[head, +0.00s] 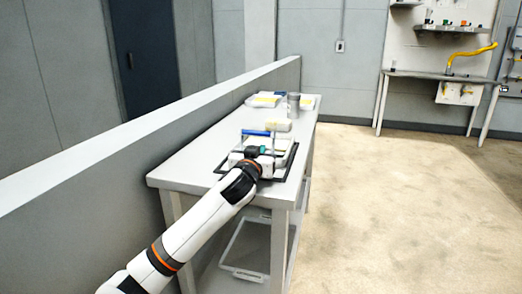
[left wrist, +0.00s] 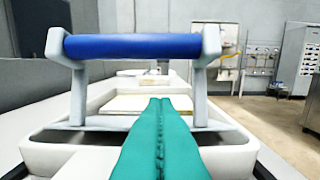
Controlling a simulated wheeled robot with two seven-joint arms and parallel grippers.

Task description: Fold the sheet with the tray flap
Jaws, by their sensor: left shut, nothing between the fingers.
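My left gripper (left wrist: 160,110) shows in the left wrist view as two green fingers pressed together, with nothing between them. It points over a white tray (left wrist: 60,160) and sits below and in front of a blue bar (left wrist: 133,46) held on two grey uprights. A pale flat piece (left wrist: 125,103), perhaps the sheet or the flap, lies in the tray beyond the fingertips. In the head view my left arm reaches to the tray device on the table, where the blue bar (head: 256,133) shows behind the gripper (head: 263,149). My right gripper is not in view.
The device stands on a long grey table (head: 185,177) along a low wall (head: 140,122). Further back on the table are a grey cylinder (head: 293,105) and a white tray with a yellow item (head: 265,99). The floor to the right is clear.

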